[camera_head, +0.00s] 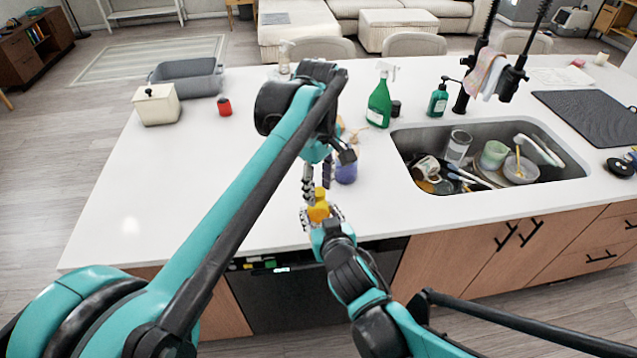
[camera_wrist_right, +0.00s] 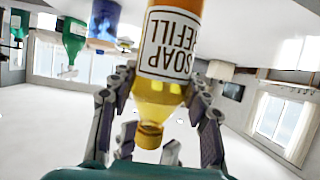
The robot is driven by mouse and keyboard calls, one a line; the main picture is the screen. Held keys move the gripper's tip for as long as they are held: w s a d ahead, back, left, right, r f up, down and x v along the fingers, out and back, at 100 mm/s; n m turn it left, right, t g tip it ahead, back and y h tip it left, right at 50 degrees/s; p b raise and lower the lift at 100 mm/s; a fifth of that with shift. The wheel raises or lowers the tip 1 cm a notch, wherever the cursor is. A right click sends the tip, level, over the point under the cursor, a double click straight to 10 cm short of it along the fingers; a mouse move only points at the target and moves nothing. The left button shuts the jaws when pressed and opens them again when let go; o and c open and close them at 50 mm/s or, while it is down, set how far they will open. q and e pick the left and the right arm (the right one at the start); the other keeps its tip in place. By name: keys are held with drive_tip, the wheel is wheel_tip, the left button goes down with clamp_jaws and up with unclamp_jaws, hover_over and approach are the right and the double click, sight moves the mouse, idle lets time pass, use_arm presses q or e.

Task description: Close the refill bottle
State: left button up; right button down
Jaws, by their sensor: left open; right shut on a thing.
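The refill bottle (camera_head: 319,211) is yellow-orange and stands roughly upright near the counter's front edge. My right gripper (camera_head: 321,214) is shut around it. In the right wrist view, which is upside down, the refill bottle (camera_wrist_right: 165,75) shows a white "SOAP REFILL" label. Its yellow neck end (camera_wrist_right: 149,135) lies between the fingers; I cannot tell whether a cap sits on it. My left gripper (camera_head: 317,180) is open, fingers pointing down, just above and behind the bottle's top. No separate cap can be made out.
A purple-blue container (camera_head: 346,172) stands close to the right of my left gripper. A green spray bottle (camera_head: 379,104) and a green pump bottle (camera_head: 438,101) stand behind the sink (camera_head: 400,150), which holds several dishes.

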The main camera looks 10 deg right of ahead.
use_arm(q)
clamp_jaws()
drive_tip(key=m, duration=0.4)
drive_tip(key=shift+m, duration=0.3)
drive_tip(key=m, duration=1.1)
drive_tip(key=shift+m, duration=0.4)
drive_tip(key=m, duration=0.5)
drive_tip(key=shift+o, duration=0.7)
unclamp_jaws()
